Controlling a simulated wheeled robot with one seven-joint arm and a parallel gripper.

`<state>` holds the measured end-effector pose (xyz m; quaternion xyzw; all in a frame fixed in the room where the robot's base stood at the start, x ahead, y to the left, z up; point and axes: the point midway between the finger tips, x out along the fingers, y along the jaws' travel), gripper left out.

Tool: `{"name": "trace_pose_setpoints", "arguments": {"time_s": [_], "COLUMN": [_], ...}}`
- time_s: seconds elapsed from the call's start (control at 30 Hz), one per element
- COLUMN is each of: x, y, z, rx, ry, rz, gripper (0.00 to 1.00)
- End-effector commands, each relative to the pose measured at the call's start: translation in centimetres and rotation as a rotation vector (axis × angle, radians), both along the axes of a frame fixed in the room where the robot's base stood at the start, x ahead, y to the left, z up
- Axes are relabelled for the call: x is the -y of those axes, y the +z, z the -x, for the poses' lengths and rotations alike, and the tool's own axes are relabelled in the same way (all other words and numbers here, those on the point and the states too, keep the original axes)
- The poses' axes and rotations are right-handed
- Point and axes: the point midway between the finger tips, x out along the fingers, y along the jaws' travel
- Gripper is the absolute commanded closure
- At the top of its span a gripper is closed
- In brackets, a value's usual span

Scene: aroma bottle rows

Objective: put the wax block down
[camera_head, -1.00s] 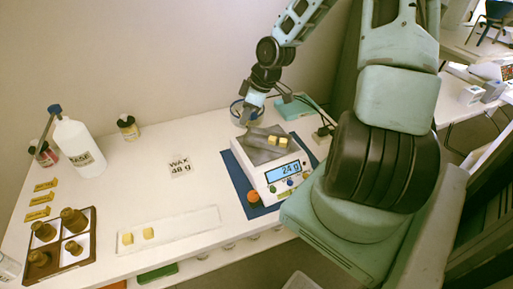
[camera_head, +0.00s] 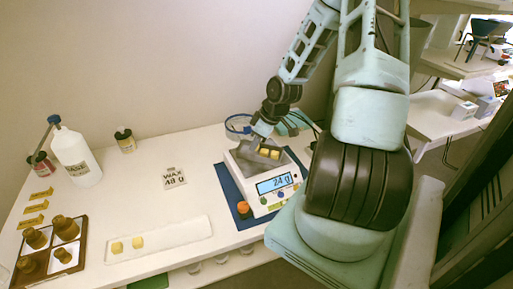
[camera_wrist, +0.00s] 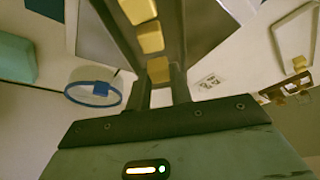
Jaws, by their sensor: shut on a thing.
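My gripper (camera_wrist: 159,82) is shut on a yellow wax block (camera_wrist: 158,69), seen between its fingertips in the wrist view. Two more yellow blocks (camera_wrist: 150,38) lie in line beyond it on the grey pan. In the head view my gripper (camera_head: 262,136) is at the back of the scale (camera_head: 275,184), close over its pan. Wax blocks (camera_head: 270,153) show on the pan; the held one is hidden there. Whether the held block touches the pan I cannot tell. The display reads 24 g. A card (camera_head: 174,178) reads "WAX 48 g".
A brown rack (camera_head: 80,252) of bottles stands at left, with a white bottle (camera_head: 78,158) behind.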

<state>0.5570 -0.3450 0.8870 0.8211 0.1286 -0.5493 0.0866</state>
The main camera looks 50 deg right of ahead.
Motion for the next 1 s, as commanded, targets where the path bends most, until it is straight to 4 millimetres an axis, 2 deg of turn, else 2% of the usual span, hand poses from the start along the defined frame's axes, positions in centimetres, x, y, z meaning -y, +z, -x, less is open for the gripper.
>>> {"name": "trace_pose_setpoints", "arguments": {"time_s": [0.03, 0.13, 0.53, 0.57, 0.87, 1.0], "x": [-0.1, 0.0, 0.0, 0.0, 0.0, 0.2], "y": [-0.9, -1.7, -2.1, -2.0, -1.9, -1.0], "z": [0.0, 0.0, 0.0, 0.0, 0.0, 0.3], "rx": [-0.001, 0.000, 0.000, 0.000, 0.000, 0.000], "ry": [0.002, 0.001, 0.001, 0.000, 0.000, -0.003], "rz": [-0.002, -0.001, 0.000, 0.000, 0.000, 0.001], "gripper": [1.00, 1.00, 1.00, 0.70, 0.70, 0.70]}}
